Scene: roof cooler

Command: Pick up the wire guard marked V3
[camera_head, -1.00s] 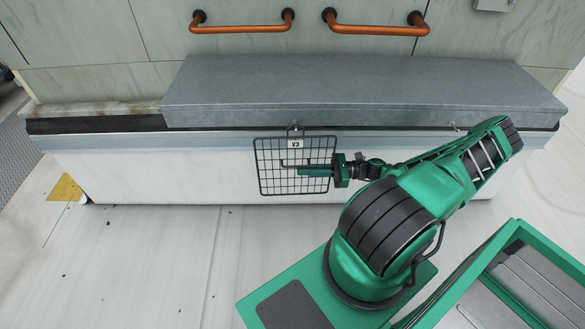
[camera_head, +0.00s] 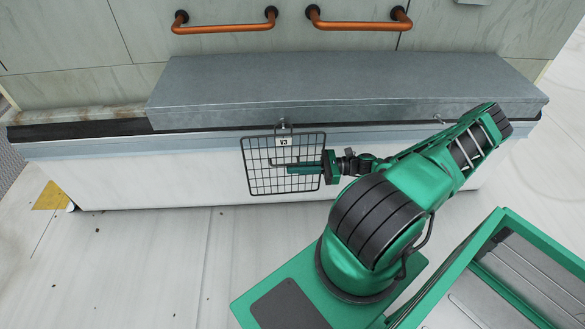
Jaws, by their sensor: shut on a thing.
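The wire guard marked V3 (camera_head: 262,184) is a dark square mesh panel with a white V3 tag near its top edge. It is upright in front of the white side of the cooler, just below a small hook (camera_head: 282,126) at the ledge. I cannot tell whether its top still touches the hook. My gripper (camera_head: 290,168) reaches in from the right and is shut on the wire guard at its middle right. The green fingers lie across the mesh and hide part of it.
A grey metal lid (camera_head: 330,95) covers most of the cooler (camera_head: 120,180). Two orange handles (camera_head: 358,24) are on the wall behind. A second hook (camera_head: 440,120) on the ledge is bare. A green-framed tray (camera_head: 520,270) is at the lower right.

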